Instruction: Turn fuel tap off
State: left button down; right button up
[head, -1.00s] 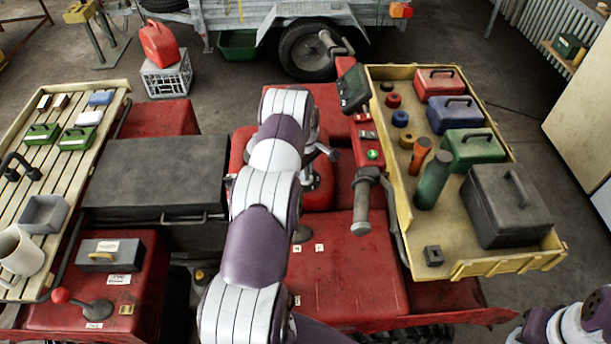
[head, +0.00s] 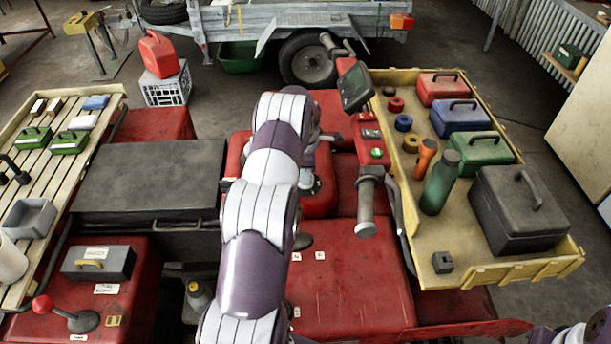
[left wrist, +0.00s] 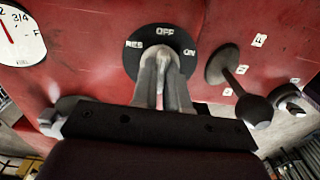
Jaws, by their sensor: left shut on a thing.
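The fuel tap (left wrist: 164,42) is a round black plate on the red bodywork in the left wrist view, marked RES at left, OFF at top and ON at right. My left gripper (left wrist: 165,72) is shut on the tap's lever, its fingers over the plate's middle. The lever is mostly hidden between the fingers, and its tip seems to be toward OFF. In the head view my left arm covers the tap. My right gripper is out of view; only part of my right arm shows at the bottom right corner.
A dark knobbed lever (left wrist: 239,82) stands close right of the tap, and a white gauge (left wrist: 18,38) is at far left. In the head view, the handlebar grip (head: 366,205) and a yellow tray (head: 470,270) of boxes and bottles lie right of my arm.

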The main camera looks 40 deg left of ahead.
pick_arm(q)
jog(key=shift+w+r, duration=0.1)
jog(key=shift+r, duration=0.05)
dwell(0.4)
jog(key=c, duration=1.1)
grip_release()
jog(key=shift+c, duration=0.2)
notch_tip(320, 180, up, 5)
jog(key=shift+r+b, duration=0.1)
jog(key=shift+b, duration=0.7)
notch_tip(320, 180, up, 8)
jog(key=p, duration=0.7)
jog(key=shift+f, duration=0.25)
